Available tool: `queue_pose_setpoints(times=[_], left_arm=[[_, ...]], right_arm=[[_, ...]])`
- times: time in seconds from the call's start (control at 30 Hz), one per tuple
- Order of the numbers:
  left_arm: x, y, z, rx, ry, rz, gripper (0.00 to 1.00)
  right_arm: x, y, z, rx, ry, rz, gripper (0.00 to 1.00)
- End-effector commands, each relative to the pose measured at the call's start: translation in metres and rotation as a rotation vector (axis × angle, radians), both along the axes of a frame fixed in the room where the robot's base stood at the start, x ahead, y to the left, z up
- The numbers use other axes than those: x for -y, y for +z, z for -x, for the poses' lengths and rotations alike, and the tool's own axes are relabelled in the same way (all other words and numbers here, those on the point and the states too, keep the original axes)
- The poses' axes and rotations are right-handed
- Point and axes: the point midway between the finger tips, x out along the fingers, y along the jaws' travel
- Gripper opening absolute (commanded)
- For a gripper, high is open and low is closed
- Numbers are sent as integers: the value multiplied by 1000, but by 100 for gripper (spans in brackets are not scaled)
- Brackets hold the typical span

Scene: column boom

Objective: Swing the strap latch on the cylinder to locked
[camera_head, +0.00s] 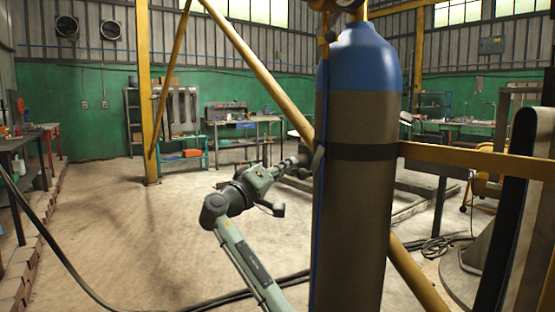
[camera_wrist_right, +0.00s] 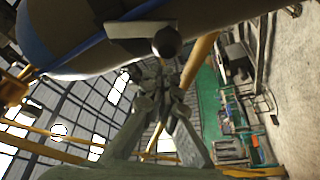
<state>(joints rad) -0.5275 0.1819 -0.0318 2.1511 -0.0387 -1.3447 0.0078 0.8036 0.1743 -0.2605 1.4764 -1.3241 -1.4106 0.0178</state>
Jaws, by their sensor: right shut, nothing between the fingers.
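The cylinder (camera_head: 352,215) stands upright, dark grey-brown with a blue top. A dark strap (camera_head: 362,152) runs around it at mid height. The grey strap latch (camera_head: 318,163) shows edge-on at the cylinder's left side. In the right wrist view, the latch is a pale lever (camera_wrist_right: 133,29) with a dark round knob (camera_wrist_right: 167,42), lying across the cylinder (camera_wrist_right: 215,12). My right gripper (camera_head: 298,162) is at the cylinder's left side, close to the latch; its fingers (camera_wrist_right: 168,82) are shut and empty, below the knob in the wrist view. Contact cannot be told. My left gripper is not in view.
A yellow rail (camera_head: 480,163) and diagonal yellow braces (camera_head: 262,75) meet behind the cylinder. A dark padded post (camera_head: 515,210) stands at right. A black hose (camera_head: 200,303) lies on the floor. Workbenches (camera_head: 245,122) line the far wall. The floor at left is open.

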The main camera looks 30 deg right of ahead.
Motion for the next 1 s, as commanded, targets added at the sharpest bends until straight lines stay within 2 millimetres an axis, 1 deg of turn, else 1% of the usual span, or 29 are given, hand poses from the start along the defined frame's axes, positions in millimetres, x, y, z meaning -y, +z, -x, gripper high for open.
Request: queue_pose_setpoints(times=[0.1,0.2,0.63,0.7,0.77,0.8,0.83,1.0], left_arm=[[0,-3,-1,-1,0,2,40],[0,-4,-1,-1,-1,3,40],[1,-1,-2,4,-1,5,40],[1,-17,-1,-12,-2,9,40],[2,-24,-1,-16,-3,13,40],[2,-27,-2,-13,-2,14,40],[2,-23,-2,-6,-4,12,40],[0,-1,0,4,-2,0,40]], right_arm=[[1,-5,8,0,-1,1,0],[1,-7,10,0,-1,1,0],[1,-7,12,-22,0,1,0],[1,-8,13,-53,0,2,0],[0,-9,15,-87,2,5,0],[0,-15,18,-111,3,5,0],[1,-19,20,-111,2,6,0],[2,-22,27,-109,1,6,0]])
